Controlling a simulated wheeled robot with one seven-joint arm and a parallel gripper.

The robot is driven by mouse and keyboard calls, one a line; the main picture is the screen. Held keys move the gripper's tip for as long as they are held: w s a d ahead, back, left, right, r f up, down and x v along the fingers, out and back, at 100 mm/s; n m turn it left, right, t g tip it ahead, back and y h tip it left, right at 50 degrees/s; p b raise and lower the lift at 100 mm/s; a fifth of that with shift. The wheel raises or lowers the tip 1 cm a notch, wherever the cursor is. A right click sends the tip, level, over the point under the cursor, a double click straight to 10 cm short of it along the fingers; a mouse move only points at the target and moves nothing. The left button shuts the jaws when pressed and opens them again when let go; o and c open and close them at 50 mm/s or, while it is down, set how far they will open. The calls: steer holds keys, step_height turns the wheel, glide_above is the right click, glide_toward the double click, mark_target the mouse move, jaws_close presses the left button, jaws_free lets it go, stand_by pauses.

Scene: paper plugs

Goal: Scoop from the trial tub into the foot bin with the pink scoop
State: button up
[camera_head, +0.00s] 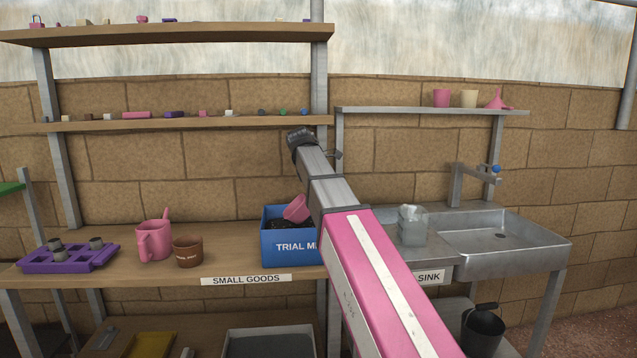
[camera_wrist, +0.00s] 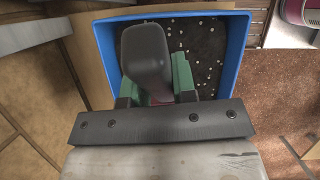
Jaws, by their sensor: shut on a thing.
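The blue trial tub (camera_head: 290,247) stands at the right end of the wooden bench. It holds dark material with pale specks, seen in the wrist view (camera_wrist: 207,55). The pink scoop (camera_head: 295,208) is tilted at the tub's top, beside my arm; whether it touches the contents is unclear. My gripper (camera_wrist: 156,82) is over the tub, its green fingers shut on a dark grey handle-like part (camera_wrist: 146,52) with a little pink below it. My arm hides the gripper in the head view. No label for the foot bin is visible.
A pink jug (camera_head: 154,242), a brown pot (camera_head: 187,253) and a purple tray (camera_head: 68,257) stand left of the tub. A clear container (camera_head: 412,226) stands right, beside the sink (camera_head: 500,238). A black bucket (camera_head: 483,332) and a grey tray (camera_head: 268,343) sit lower down.

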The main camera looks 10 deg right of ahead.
mark_target(305, 197)
steer(key=shift+s+a+f, duration=0.15)
steer(key=shift+a+f, duration=0.85)
steer(key=shift+f, duration=0.1)
steer(key=shift+s+a+f, duration=0.1)
steer(key=shift+a+f, duration=0.9)
steer(key=shift+f, duration=0.05)
steer(key=shift+w+d+f+y, duration=0.1)
steer(key=shift+d+f+y, duration=0.45)
steer(key=shift+y, duration=0.25)
steer(key=shift+d+f+y, duration=0.35)
steer(key=shift+f+y, duration=0.25)
steer(key=shift+y, duration=0.2)
steer(key=shift+r, duration=0.15)
steer(key=shift+d+r, duration=0.1)
steer(key=shift+r, duration=3.6)
steer(key=shift+w+d+r+g+y, duration=0.1)
steer(key=shift+d+g+y, duration=0.15)
steer(key=shift+d+y, duration=0.75)
steer(key=shift+w+d+g+y, duration=0.1)
steer(key=shift+d+g+y, duration=0.15)
steer(key=shift+d+y, duration=0.75)
steer(key=shift+a+y, duration=0.4)
